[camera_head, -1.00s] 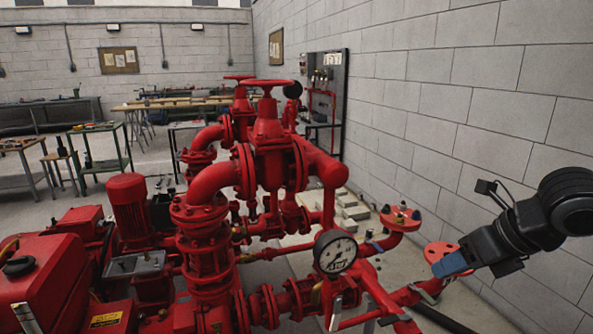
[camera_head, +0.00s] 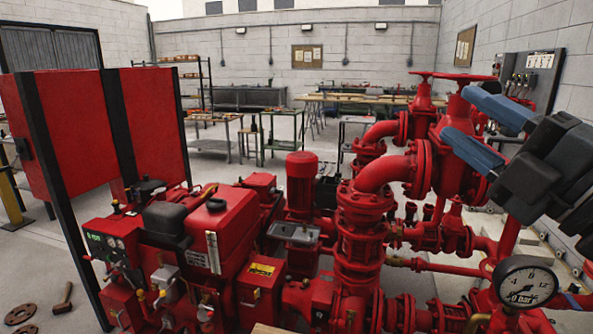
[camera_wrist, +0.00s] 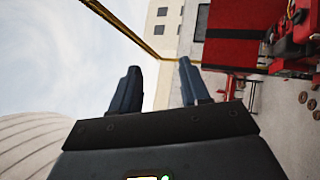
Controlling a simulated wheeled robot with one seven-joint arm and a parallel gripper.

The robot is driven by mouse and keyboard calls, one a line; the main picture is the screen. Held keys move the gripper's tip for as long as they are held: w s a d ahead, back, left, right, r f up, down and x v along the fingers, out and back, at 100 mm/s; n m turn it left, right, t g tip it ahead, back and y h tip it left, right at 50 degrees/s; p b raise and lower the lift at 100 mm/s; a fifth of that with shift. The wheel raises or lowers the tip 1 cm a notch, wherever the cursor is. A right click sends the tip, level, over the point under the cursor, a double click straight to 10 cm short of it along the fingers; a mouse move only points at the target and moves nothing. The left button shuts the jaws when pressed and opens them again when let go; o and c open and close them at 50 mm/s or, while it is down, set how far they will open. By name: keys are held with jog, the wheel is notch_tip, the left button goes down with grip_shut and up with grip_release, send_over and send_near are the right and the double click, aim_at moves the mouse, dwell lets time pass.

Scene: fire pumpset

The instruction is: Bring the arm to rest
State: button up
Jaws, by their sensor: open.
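My gripper (camera_head: 460,114) is at the right of the head view, raised in front of the red pump valves. Its two blue fingers stand apart and nothing shows between them. The fingers also show in the wrist view (camera_wrist: 158,66), spread, with pale sky and a wall beyond. Most of my arm lies outside the right edge of the head view.
The red pumpset (camera_head: 358,235) fills the middle and right, with a pressure gauge (camera_head: 525,287) low at right. A red cabinet (camera_head: 105,130) stands at left. A hammer (camera_head: 61,300) lies on the floor. Workbenches (camera_head: 370,98) stand at the back.

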jog(key=s+a+f+m+h+b, duration=0.1)
jog(key=s+f+m+h, duration=0.4)
jog(key=f+m, duration=0.4)
jog(key=s+a+f+m+h+b, duration=0.1)
jog(key=s+f+m+h+b, duration=0.1)
jog(key=s+f+m+h, duration=0.55)
jog(key=s+a+f+m+h+b, duration=0.15)
jog(key=s+f+m, duration=0.25)
jog(key=f+m, duration=0.7)
jog(key=s+d+f+n+g+y, duration=0.1)
jog(key=s+f, duration=0.3)
jog(key=s, duration=0.3)
jog(key=s+d+f+g+y+b, duration=0.1)
jog(key=s+d+f+g, duration=0.1)
jog(key=s+f, duration=0.2)
jog(key=s+d+f+n+g, duration=0.1)
jog(key=s+f, duration=0.2)
jog(key=s, duration=0.6)
jog(key=shift+s+d+f+n+g+y, duration=0.25)
jog(key=shift+s+f+n+g+y, duration=0.05)
jog(key=shift+s+f+n+y, duration=0.1)
jog(key=shift+w, duration=0.1)
